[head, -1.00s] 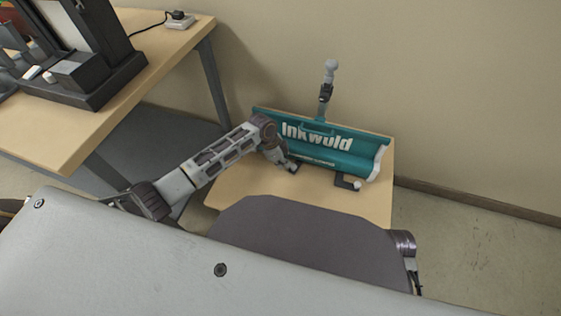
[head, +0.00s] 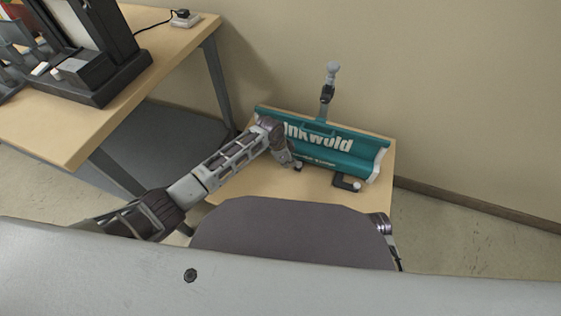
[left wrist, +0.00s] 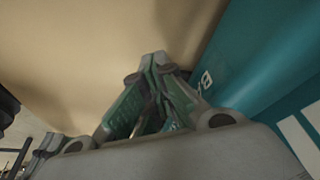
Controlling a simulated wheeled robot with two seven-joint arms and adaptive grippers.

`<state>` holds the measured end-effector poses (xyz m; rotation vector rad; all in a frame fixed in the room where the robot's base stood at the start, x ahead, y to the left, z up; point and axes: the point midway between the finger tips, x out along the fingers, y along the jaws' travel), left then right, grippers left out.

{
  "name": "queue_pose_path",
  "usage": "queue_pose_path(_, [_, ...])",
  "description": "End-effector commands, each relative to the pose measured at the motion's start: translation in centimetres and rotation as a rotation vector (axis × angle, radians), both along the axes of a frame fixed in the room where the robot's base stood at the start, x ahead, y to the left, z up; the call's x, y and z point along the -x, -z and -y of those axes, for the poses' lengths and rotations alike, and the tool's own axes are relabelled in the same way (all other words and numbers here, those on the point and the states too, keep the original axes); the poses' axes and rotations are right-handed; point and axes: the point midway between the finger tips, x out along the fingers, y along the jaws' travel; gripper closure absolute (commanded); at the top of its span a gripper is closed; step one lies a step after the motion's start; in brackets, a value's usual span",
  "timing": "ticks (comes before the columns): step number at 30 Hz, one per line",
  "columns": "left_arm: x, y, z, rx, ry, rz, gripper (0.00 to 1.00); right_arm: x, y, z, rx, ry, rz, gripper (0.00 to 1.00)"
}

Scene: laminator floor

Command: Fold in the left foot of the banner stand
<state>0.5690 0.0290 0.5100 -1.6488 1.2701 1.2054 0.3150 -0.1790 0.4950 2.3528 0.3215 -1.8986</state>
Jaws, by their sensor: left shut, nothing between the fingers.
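The banner stand (head: 355,158) is a teal piece with white lettering and white end caps, on a small wooden table. A grey post with a rounded top (head: 330,90) rises behind it. Its right foot (head: 347,183), black with a pale tip, sticks out in front over the table. A small dark tip beside my left gripper (head: 297,166) may be the left foot, but I cannot tell it from the finger. My left gripper is at the stand's front left. In the left wrist view its fingers (left wrist: 153,62) are together and empty, with the teal stand (left wrist: 245,60) close on the right.
The small wooden table (head: 316,190) has bare room in front of the stand. A larger desk (head: 165,75) with a black machine (head: 95,60) stands at the left. A wall is close behind the stand.

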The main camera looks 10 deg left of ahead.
Motion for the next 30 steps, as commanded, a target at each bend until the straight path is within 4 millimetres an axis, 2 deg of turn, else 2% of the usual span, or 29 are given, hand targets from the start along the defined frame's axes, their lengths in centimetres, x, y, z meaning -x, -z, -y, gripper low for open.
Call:
queue_pose_path(5, [0.1,0.2,0.7,-0.003,0.001,-0.003,1.00,0.2,0.3,0.1,0.002,0.001,-0.008,0.81])
queue_pose_path(19, [0.1,0.0,0.6,-0.003,0.000,-0.002,1.00,0.7,0.5,0.0,0.000,0.001,-0.016,0.81])
queue_pose_path(30, [0.2,-2.7,-0.1,-0.002,0.001,0.002,1.00,0.6,0.4,0.0,0.001,0.001,-0.013,0.81])
